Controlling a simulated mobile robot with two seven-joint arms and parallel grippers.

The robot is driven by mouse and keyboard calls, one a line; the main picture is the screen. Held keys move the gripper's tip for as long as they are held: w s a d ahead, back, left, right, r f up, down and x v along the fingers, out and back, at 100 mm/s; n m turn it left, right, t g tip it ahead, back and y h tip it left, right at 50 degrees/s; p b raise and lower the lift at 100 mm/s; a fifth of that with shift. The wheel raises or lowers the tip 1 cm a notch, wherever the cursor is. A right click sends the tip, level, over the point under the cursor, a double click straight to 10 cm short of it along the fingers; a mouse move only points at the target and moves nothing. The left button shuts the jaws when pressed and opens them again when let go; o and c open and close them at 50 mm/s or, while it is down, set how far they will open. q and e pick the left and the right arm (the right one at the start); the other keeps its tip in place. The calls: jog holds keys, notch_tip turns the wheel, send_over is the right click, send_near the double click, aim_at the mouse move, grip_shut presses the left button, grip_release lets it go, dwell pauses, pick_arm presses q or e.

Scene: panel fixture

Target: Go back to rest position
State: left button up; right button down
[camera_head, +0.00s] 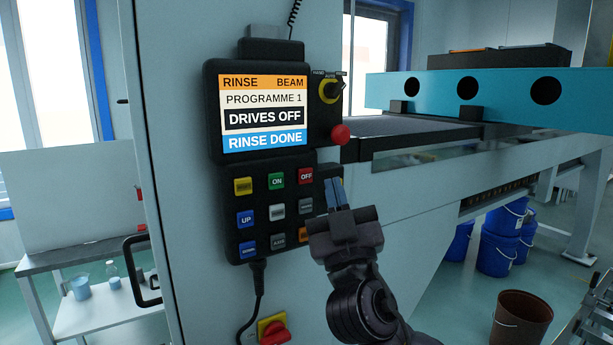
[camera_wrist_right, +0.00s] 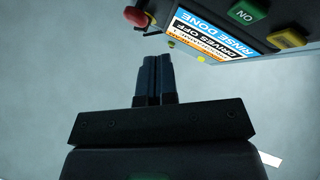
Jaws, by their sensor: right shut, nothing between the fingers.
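My right gripper (camera_head: 336,194) is shut and empty. In the head view it stands in front of the right side of the black control panel (camera_head: 236,166), beside the lower button block, and covers part of its right edge. I cannot tell whether the fingertips touch the panel. The panel's screen (camera_head: 263,115) reads RINSE BEAM, PROGRAMME 1, DRIVES OFF, RINSE DONE. In the right wrist view the shut fingers (camera_wrist_right: 154,78) show side by side with nothing between them, and the panel's screen (camera_wrist_right: 200,35) shows upside down beyond. My left gripper is not in view.
A red knob (camera_head: 340,134) and a yellow-black selector switch (camera_head: 330,91) stick out at the panel's right. A red-yellow switch (camera_head: 273,330) sits low on the cabinet. A teal beam (camera_head: 500,92) crosses the right. Blue buckets (camera_head: 500,245) and a brown bin (camera_head: 521,320) stand on the floor.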

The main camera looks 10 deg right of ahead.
dwell(0.4)
jog(key=w+d+f+n+g+y, duration=0.1)
jog(key=d+f+g, duration=0.25)
jog(key=f, duration=1.05)
jog(key=d+f+n+g+y, duration=0.15)
jog(key=f+g, duration=0.35)
jog(key=f, duration=0.9)
jog(key=s+d+f+m+g+h, duration=0.2)
jog(key=s+d+f+g, duration=0.1)
jog(key=s+f, duration=0.9)
jog(key=s+d+f+m+g+h, duration=0.1)
jog(key=s+d+f+m+g, duration=0.2)
jog(key=s+f, duration=0.9)
jog(key=d+f+g, duration=0.1)
jog(key=d+f, duration=0.1)
jog(key=d, duration=0.1)
jog(key=shift+d+m+h, duration=0.3)
jog(key=shift+m+h, duration=0.05)
jog(key=shift+s, duration=0.15)
